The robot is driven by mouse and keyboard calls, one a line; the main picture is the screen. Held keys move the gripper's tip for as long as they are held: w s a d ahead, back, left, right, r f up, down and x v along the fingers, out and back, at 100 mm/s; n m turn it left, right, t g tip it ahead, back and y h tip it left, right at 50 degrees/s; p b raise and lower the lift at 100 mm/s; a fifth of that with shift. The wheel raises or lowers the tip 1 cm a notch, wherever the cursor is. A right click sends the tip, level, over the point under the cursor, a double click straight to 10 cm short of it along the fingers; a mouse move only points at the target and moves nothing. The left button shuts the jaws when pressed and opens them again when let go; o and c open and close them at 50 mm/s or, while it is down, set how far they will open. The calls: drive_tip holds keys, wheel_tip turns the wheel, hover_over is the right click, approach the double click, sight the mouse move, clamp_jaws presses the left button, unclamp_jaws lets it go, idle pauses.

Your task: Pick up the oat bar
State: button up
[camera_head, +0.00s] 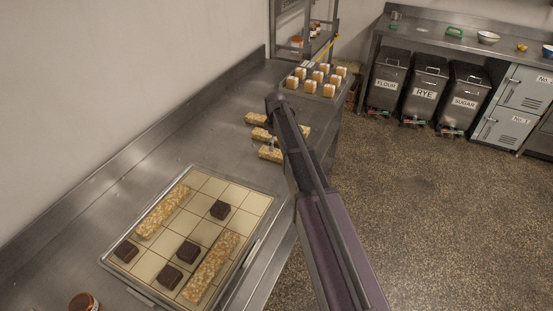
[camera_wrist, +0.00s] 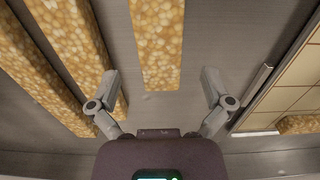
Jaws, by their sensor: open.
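Several oat bars lie on the steel counter in the head view: a far one (camera_head: 256,118), a middle one (camera_head: 261,134) and a near one (camera_head: 270,154), partly hidden by my arm. In the wrist view, one oat bar (camera_wrist: 157,42) is centred ahead, its near end between my fingertips in the picture. Two more oat bars, an outer one (camera_wrist: 38,70) and an inner one (camera_wrist: 72,45), lie to the left. My gripper (camera_wrist: 160,82) is open and empty above the counter; its height over the bar is hard to tell. My arm hides it in the head view.
A gridded tray (camera_head: 184,168) holds two oat bars and several dark brown squares; its edge (camera_wrist: 262,82) is right of my gripper in the wrist view. A tray of pale cubes (camera_head: 315,84) stands at the far end. A jar (camera_head: 84,301) is at the front.

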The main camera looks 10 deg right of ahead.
sight(276, 153)
drive_tip(key=shift+f, duration=0.1)
idle(0.3)
drive_tip(key=shift+f+b, duration=2.55)
drive_tip(key=shift+b, duration=0.05)
drive_tip(key=c, duration=1.1)
